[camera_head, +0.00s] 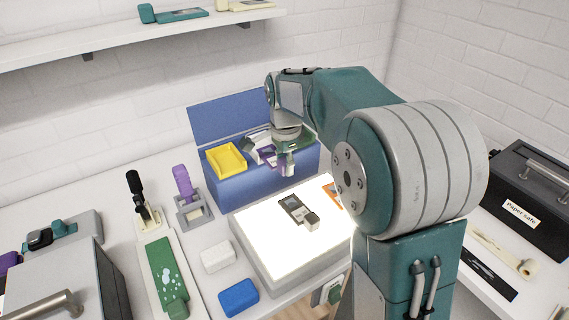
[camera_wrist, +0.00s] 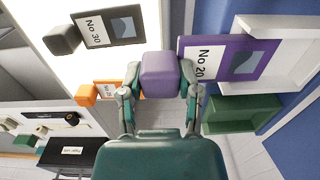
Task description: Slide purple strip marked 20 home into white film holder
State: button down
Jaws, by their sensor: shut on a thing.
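My gripper (camera_wrist: 160,80) is shut on the purple block at the near end of the purple strip marked No 20 (camera_wrist: 225,60). The strip extends to the right in the wrist view, with its far end at the white film holder (camera_wrist: 290,27). I cannot tell how far the strip sits inside it. In the head view, my gripper (camera_head: 289,165) is over the blue case, beside the white holder (camera_head: 258,145). The purple strip (camera_head: 265,157) shows only partly there, beside my gripper.
A dark strip marked No 30 (camera_wrist: 108,28) lies on the lit panel (camera_head: 262,243), near an orange strip (camera_head: 331,194). A green piece (camera_wrist: 243,113) is close beside the white holder. The blue case (camera_head: 235,187) also carries a yellow tray (camera_head: 226,160).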

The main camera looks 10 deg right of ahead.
jog(key=shift+w+a, duration=0.25)
jog(key=shift+w, duration=0.45)
jog(key=shift+w+a, duration=0.2)
jog(key=shift+w, duration=0.5)
jog(key=shift+w+a, duration=0.25)
jog(key=shift+w, duration=0.45)
jog(key=shift+c, duration=1.1)
grip_release()
jog(key=c, duration=0.3)
